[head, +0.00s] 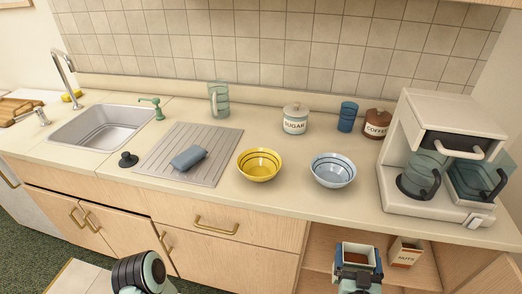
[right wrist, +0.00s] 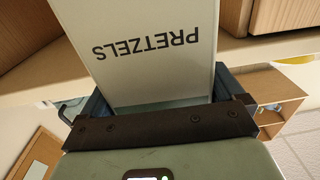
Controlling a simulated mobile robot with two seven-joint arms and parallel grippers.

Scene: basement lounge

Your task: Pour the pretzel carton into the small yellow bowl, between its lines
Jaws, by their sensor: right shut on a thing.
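The small yellow bowl (head: 260,165) stands on the counter and looks empty, with dark lines running around its inside. My right gripper (head: 357,264) is shut on the pretzel carton (head: 344,248), in front of the open cabinet and below the counter edge. The carton is upright in the head view, with its top open and brown contents showing. In the right wrist view its white face (right wrist: 155,60) reads PRETZELS, upside down, between the jaws (right wrist: 155,98). My left gripper is not in view; only part of my left arm shows at the bottom left.
A pale blue bowl (head: 333,171) stands right of the yellow one. A coffee machine (head: 437,165) fills the counter's right end. Sugar (head: 295,120) and coffee (head: 377,125) jars and a blue cup (head: 347,117) stand behind. A nuts carton (head: 405,254) stands in the open cabinet.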

